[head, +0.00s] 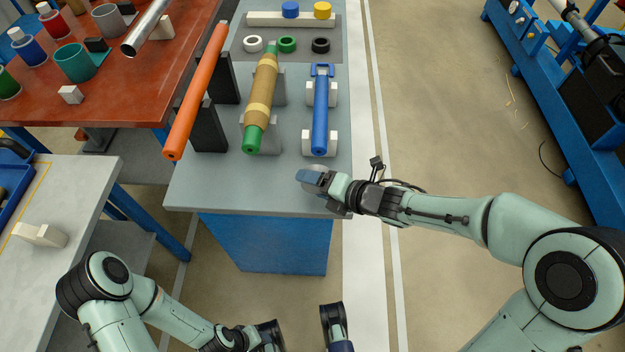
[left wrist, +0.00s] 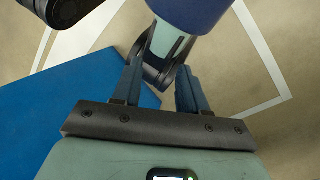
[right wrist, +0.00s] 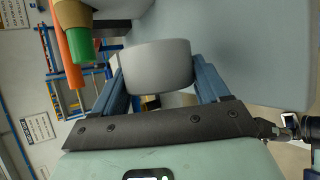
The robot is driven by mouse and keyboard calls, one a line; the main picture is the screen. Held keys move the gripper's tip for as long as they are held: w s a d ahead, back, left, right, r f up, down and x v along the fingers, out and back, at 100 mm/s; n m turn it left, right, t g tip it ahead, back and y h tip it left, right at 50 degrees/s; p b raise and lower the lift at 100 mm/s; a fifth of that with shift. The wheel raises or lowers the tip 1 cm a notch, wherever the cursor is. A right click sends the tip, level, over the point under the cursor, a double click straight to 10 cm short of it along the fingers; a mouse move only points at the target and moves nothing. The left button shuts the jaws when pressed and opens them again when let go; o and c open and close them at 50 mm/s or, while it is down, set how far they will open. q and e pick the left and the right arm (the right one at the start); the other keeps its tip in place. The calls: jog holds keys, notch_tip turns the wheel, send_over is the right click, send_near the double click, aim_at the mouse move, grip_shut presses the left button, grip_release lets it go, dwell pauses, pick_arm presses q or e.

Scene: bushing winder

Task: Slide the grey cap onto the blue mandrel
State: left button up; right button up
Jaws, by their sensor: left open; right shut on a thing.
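The blue mandrel (head: 320,118) lies on two white supports on the grey table, its plain end toward me and a blue yoke at its far end. My right gripper (head: 308,177) is shut on the grey cap (right wrist: 160,66), just in front of the mandrel's near end. The cap's edge shows behind the fingers in the head view (head: 319,167). The cap appears apart from the mandrel; the mandrel is not seen in the right wrist view. My left gripper (left wrist: 158,88) is open and empty, away from the table.
A tan-wrapped rod with a green end (head: 262,95) and an orange rod (head: 196,90) lie left of the mandrel. White, green and black rings (head: 287,44) sit behind. A blue machine (head: 560,70) stands far right.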

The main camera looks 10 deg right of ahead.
aim_at(319, 166)
jog(key=shift+s+d+r, duration=0.1)
jog(key=shift+d, duration=0.1)
jog(key=shift+w+d+p, duration=0.2)
jog(key=shift+w+p, duration=0.2)
jog(key=shift+w, duration=0.4)
jog(key=shift+w+d+p, duration=0.2)
jog(key=shift+w+p, duration=0.2)
jog(key=shift+w, duration=0.35)
jog(key=shift+w+d+p, duration=0.2)
jog(key=shift+w+p, duration=0.2)
jog(key=shift+w, duration=0.4)
jog(key=o, duration=0.3)
jog(key=c, duration=0.4)
jog(key=shift+w, duration=0.2)
jog(key=shift+w+d+p, duration=0.2)
jog(key=shift+w+p, duration=0.2)
jog(key=shift+w, duration=0.15)
jog(key=shift+w+d+p, duration=0.15)
jog(key=shift+w+p, duration=0.2)
jog(key=shift+w, duration=0.2)
